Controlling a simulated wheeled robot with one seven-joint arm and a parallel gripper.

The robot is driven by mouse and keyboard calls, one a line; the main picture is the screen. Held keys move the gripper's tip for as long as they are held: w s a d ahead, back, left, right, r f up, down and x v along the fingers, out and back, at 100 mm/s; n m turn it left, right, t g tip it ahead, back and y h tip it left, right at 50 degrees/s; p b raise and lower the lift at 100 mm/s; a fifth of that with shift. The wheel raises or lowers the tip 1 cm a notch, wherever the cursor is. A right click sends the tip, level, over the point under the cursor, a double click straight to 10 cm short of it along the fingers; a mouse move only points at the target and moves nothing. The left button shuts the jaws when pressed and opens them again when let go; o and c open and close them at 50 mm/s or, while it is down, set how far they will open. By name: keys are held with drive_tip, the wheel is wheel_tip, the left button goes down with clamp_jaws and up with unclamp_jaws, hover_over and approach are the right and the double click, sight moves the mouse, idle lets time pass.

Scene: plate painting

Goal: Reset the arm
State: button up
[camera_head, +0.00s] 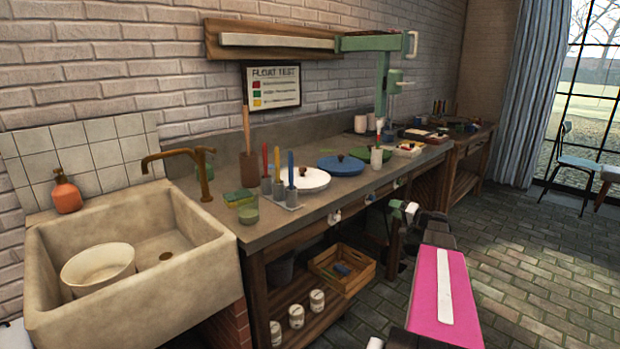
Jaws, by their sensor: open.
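My arm (440,285), with a pink panel and a white stripe, reaches up from the bottom right, in front of the workbench. Its far end, with my gripper (391,218), is small and dark beside the bench's front edge. My gripper is open, and I see nothing held in it. The fingers are hard to make out at this size. The workbench (300,222) carries a white plate (312,181), a blue plate (341,168) and a green plate (374,155). Brushes (290,170) stand in a grey holder on the bench.
A stone sink (140,318) with a bowl (98,270) is at left. A wooden crate (341,270) and white jars (297,316) sit on the lower shelf. The brick floor (540,285) at right is mostly clear.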

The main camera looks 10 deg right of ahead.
drive_tip(key=s+a+f+n+g+h, duration=0.1)
drive_tip(key=s+a+f+g, duration=0.25)
drive_tip(key=a, duration=0.35)
drive_tip(key=s+a+f+n+g+h, duration=0.1)
drive_tip(key=s+a+f+g, duration=0.2)
drive_tip(key=a, duration=0.4)
drive_tip(key=s+a+f+g, duration=0.2)
drive_tip(key=s+a+f, duration=0.2)
drive_tip(key=a, duration=0.3)
drive_tip(key=s+a+f+n+g+h, duration=0.1)
drive_tip(key=s+a+f+g+h, duration=0.1)
drive_tip(key=s+a+h, duration=0.2)
drive_tip(key=s+a+f+n+g+h, duration=0.1)
drive_tip(key=s+a+f+g+h, duration=0.2)
drive_tip(key=s, duration=0.8)
drive_tip(key=shift+a+h, duration=0.55)
drive_tip(key=shift+h, duration=0.45)
drive_tip(key=shift+f, duration=0.1)
